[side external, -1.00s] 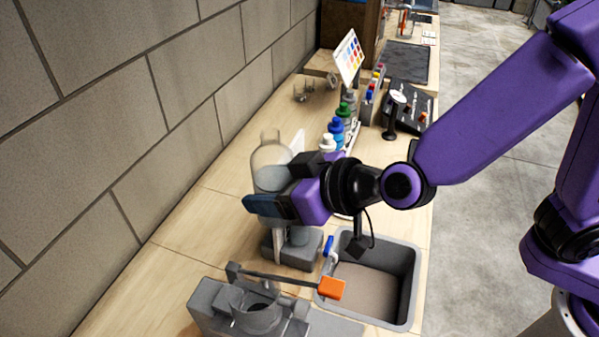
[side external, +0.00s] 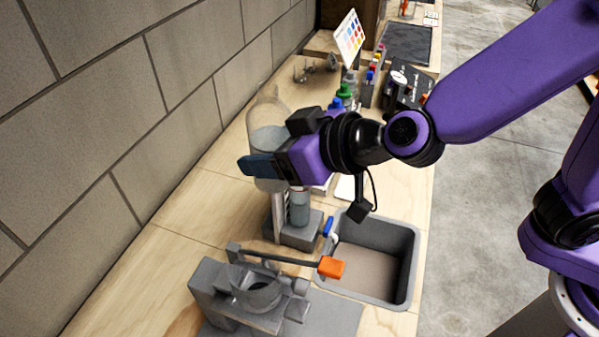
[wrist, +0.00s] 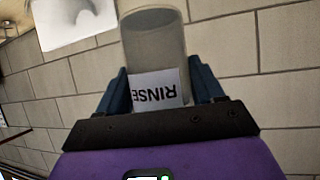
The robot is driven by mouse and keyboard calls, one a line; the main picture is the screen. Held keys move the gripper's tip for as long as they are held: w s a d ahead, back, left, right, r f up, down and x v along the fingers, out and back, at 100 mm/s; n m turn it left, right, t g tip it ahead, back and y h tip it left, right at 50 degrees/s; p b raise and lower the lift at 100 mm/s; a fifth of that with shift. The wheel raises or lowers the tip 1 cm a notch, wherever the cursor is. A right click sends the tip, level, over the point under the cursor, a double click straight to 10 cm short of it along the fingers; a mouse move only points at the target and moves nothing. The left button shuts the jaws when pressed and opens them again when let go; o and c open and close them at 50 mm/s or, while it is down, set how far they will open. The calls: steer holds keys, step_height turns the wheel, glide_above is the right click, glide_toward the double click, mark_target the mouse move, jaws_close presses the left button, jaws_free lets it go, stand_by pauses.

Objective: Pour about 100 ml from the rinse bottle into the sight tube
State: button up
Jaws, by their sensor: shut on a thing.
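The rinse bottle (side external: 268,138) is clear with greyish contents and stands roughly upright in the side view. My gripper (side external: 262,165) is shut on its body. In the wrist view the bottle (wrist: 155,45) sits between both fingers (wrist: 157,88), and its white RINSE label reads upside down. The sight tube (side external: 299,207) is a clear upright cylinder on a grey base (side external: 297,236), below and slightly right of the bottle. My gripper hides the tube's top, and I cannot tell its fill level clearly.
A grey sink (side external: 408,268) is right of the tube base. A grey fixture (side external: 225,291) with an orange-ended lever (side external: 332,267) is in front. Several dropper bottles (side external: 345,92) and a colour chart (side external: 350,36) stand behind. A block wall (side external: 110,130) bounds the left.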

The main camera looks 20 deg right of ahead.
steer(key=w+a+m+t+h, duration=0.1)
steer(key=w+a+m+h, duration=0.2)
steer(key=w+m+h, duration=0.4)
steer(key=shift+r+m+t+h, duration=0.2)
steer(key=shift+m+t+h, duration=0.2)
steer(key=shift+m+h, duration=0.55)
steer(key=shift+f, duration=0.1)
steer(key=shift+d+f+m+y, duration=0.1)
steer(key=shift+f+m+y, duration=0.25)
steer(key=shift+m+y, duration=0.6)
steer(key=shift+d+f+m+y, duration=0.1)
steer(key=shift+f+m+y, duration=0.2)
steer(key=shift+m+y, duration=0.65)
steer(key=shift+f+m+y, duration=0.35)
steer(key=shift+m+y, duration=0.5)
steer(key=shift+y, duration=0.1)
steer(key=shift+s+a+f+m+y, duration=0.1)
steer(key=shift+a+m+y, duration=0.2)
steer(key=shift+m+y, duration=0.1)
